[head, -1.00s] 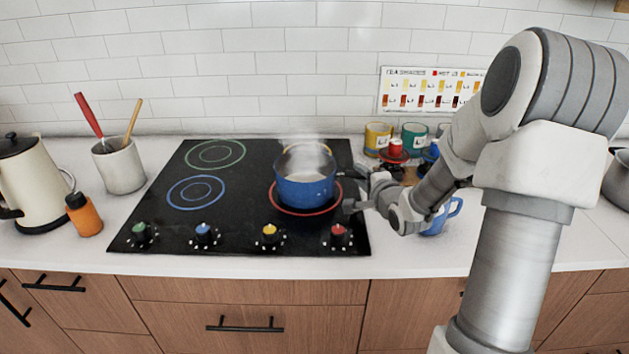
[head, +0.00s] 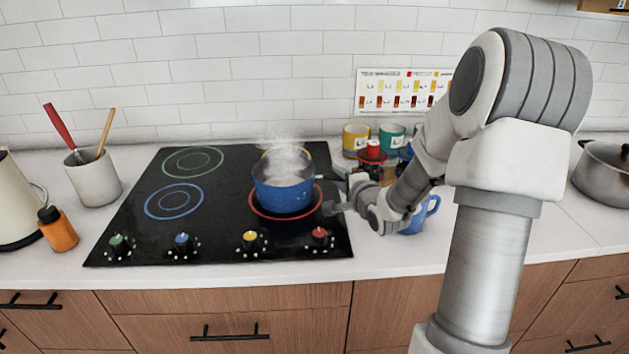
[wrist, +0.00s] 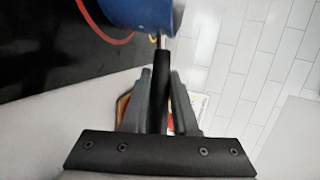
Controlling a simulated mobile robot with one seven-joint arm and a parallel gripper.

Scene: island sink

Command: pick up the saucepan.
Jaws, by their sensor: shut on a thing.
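The blue saucepan (head: 284,190) is upright over the red-ringed burner (head: 318,205), with steam rising from it. I cannot tell whether its base touches the burner. My gripper (head: 342,195) is at the pan's right side in the head view. In the wrist view my gripper (wrist: 160,76) is shut on the black saucepan handle (wrist: 162,95), which runs between the two fingers. Part of the blue pan body (wrist: 140,12) shows at the top of that view. The handle is mostly hidden in the head view.
The black cooktop (head: 225,215) has several knobs along its front. A blue mug (head: 420,215) stands close to my gripper, partly hidden. Yellow (head: 355,138) and teal (head: 392,137) canisters stand behind. An orange bottle (head: 58,230) and utensil crock (head: 93,180) are left; a grey pot (head: 602,175) is right.

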